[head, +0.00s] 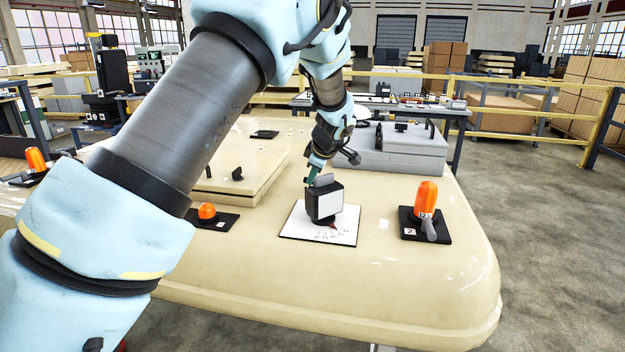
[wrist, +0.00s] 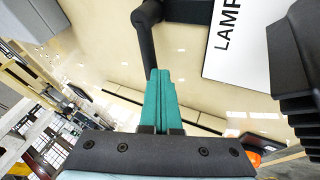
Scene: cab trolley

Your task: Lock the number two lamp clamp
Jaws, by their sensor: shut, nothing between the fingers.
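An orange lamp (head: 425,197) stands upright on a black base (head: 440,237) at the right of the cream top; the small tag on that base seems to read 2. A grey lever (head: 429,230) is at the lamp's front foot. My gripper (head: 309,180) is shut and empty, left of this lamp, beside a black block with a white face (head: 323,204). In the wrist view the green fingers (wrist: 159,74) point at a black bar (wrist: 149,45), close to its end; I cannot tell whether they touch. A white panel (wrist: 238,45) there reads "LAMP", cut off.
The block stands on a white sheet (head: 290,226). Other orange lamps stand at the centre left (head: 207,211) and far left (head: 36,159). A raised cream panel (head: 235,195) and a grey case (head: 400,158) lie behind. The right front of the cream top (head: 400,285) is clear.

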